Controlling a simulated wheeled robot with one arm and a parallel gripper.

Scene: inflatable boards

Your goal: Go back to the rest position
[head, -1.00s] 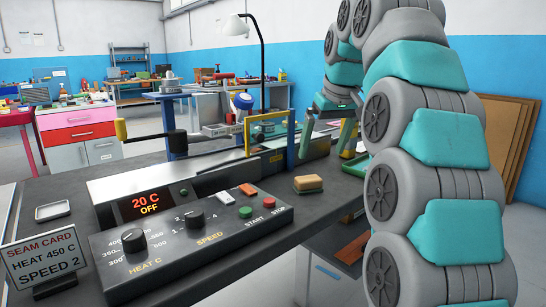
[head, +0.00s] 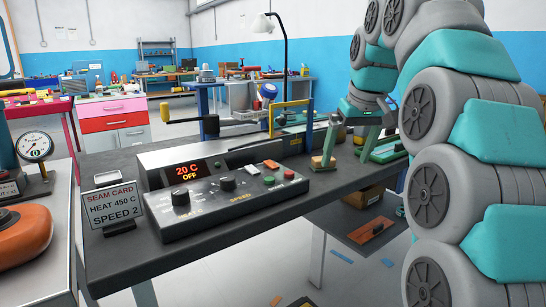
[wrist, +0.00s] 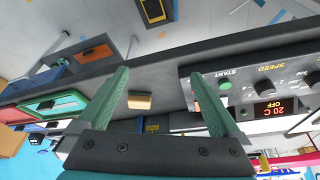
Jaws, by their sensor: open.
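My gripper (head: 346,158) hangs over the right part of the dark workbench (head: 250,222), its two green fingers spread apart. It also shows in the wrist view (wrist: 160,77), with nothing between the fingers. A small tan and dark block (wrist: 140,101) lies on the bench beyond the fingers, nearer the left one. In the head view the block (head: 322,163) is partly covered by a fingertip. My arm fills the right of the head view, bent over at the top.
The control box (head: 232,200) reads 20 C OFF, with knobs and buttons. A seam card (head: 114,207) stands at the bench's left end near a small tray (head: 108,178). Farther left, another table holds a pressure gauge (head: 35,147) and an orange object (head: 24,232).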

